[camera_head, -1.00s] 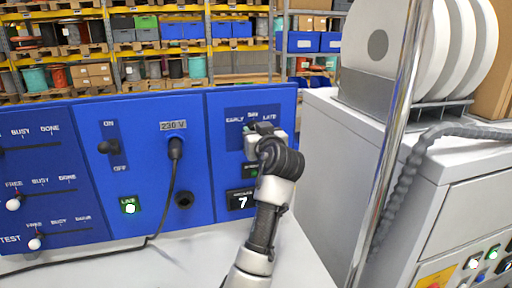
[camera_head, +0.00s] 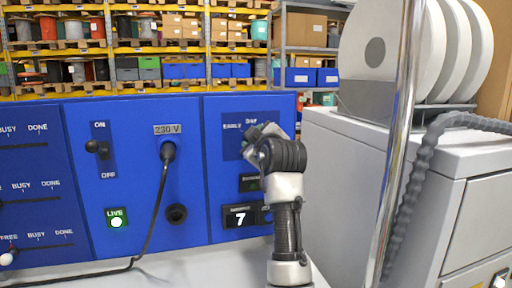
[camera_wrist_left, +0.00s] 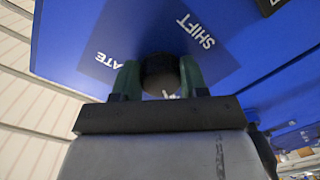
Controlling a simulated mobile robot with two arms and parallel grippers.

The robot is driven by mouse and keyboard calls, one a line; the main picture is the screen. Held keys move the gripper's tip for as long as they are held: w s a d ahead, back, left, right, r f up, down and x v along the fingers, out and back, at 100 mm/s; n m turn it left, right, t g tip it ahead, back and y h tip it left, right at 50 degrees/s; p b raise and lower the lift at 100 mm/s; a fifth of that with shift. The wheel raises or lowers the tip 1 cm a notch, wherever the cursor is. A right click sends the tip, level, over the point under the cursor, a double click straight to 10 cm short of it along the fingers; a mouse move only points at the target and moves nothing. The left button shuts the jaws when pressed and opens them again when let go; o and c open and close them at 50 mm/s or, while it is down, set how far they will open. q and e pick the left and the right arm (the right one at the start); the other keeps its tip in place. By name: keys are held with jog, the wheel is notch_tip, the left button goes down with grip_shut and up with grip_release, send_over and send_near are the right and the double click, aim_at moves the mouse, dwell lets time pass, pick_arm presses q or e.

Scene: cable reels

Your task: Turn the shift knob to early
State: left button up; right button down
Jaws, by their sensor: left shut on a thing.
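The shift knob (camera_wrist_left: 159,72) is a dark round knob on the blue panel in the left wrist view. My left gripper (camera_wrist_left: 160,83) has one green finger on each side of it and is shut on it. The printed words SHIFT and part of LATE show beside the knob. In the head view my left gripper (camera_head: 257,134) is at the shift label plate (camera_head: 232,134) and hides the knob. EARLY is readable at the plate's left; LATE is covered. Which mark the knob points to cannot be told. My right gripper is not in view.
The blue panel also bears an ON/OFF switch (camera_head: 97,147), a plugged black cable (camera_head: 160,195), a green LIVE lamp (camera_head: 117,218) and a display (camera_head: 240,217) reading 7. A shiny pole (camera_head: 398,150) and a grey cabinet (camera_head: 335,190) stand to the right. Shelves are behind.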

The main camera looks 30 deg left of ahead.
pick_arm(q)
jog(key=shift+n, duration=0.3)
jog(key=o, duration=0.9)
jog(key=shift+s, duration=0.1)
